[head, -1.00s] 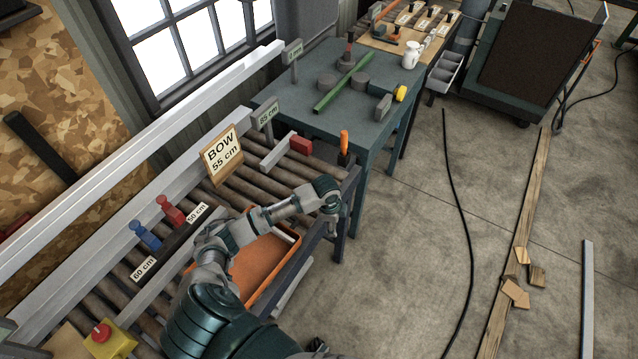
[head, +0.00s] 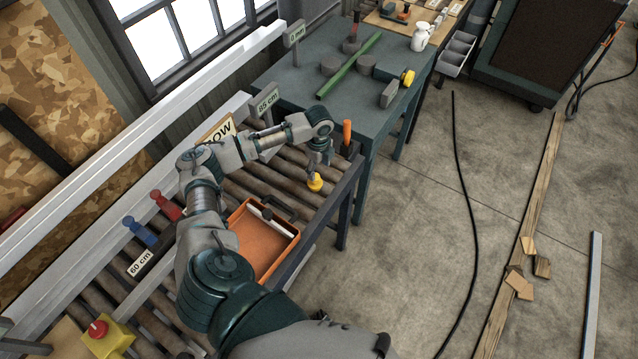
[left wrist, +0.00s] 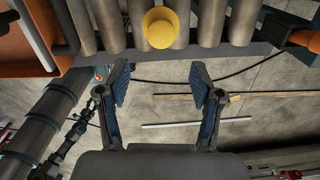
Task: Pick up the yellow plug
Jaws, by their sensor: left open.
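The yellow plug (head: 315,182) sits on the roller conveyor near its right edge, just beyond the orange tray. In the left wrist view the yellow plug (left wrist: 160,28) shows as a round yellow shape on the rollers at the top middle. My left gripper (head: 319,162) is just above the plug in the head view. In the left wrist view the left gripper (left wrist: 160,76) is open, with nothing between its fingers, and the plug lies beyond the tips. Whether a finger touches the plug I cannot tell. My right gripper is not in view.
The orange tray (head: 258,268) with dark and white items lies on the rollers. An orange-handled tool (head: 347,135) stands at the conveyor's right corner, near my gripper. A green table (head: 300,87) with several parts adjoins behind. The floor to the right is mostly open.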

